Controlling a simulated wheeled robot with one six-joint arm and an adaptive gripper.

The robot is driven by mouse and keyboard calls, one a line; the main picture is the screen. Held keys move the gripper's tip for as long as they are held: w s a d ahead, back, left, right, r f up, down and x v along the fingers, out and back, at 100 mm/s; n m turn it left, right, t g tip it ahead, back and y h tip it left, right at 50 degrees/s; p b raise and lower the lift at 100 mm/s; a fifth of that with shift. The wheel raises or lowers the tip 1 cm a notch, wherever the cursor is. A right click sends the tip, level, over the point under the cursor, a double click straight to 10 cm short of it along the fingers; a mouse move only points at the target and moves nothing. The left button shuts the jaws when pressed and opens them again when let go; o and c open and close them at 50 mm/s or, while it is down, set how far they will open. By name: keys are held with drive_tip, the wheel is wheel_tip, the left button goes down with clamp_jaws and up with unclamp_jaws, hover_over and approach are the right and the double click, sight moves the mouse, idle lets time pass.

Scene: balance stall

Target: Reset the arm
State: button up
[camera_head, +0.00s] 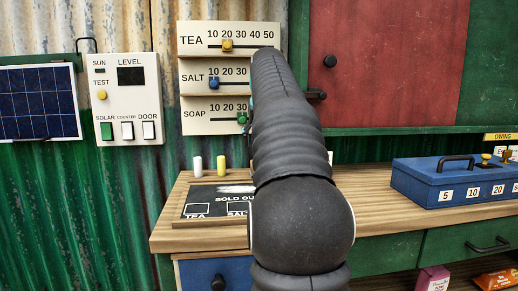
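My own dark grey arm rises through the middle of the head view, from the bottom edge up to the shelf labels. Its ribbed upper part leans up and to the left, in front of the wall. My gripper is hidden behind the arm, so its fingers and anything in them cannot be made out. The arm covers part of the price sliders and part of the sold-out board (190,217).
A wooden counter (375,190) spans the right, with a blue cash box (420,183) on it. White chalk (197,166) and yellow chalk (221,166) stand behind the board. Price sliders (192,45), a switch panel (130,105) and a solar panel (35,100) hang on the wall.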

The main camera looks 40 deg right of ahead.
drive_tip(key=shift+v, duration=0.75)
idle(0.9)
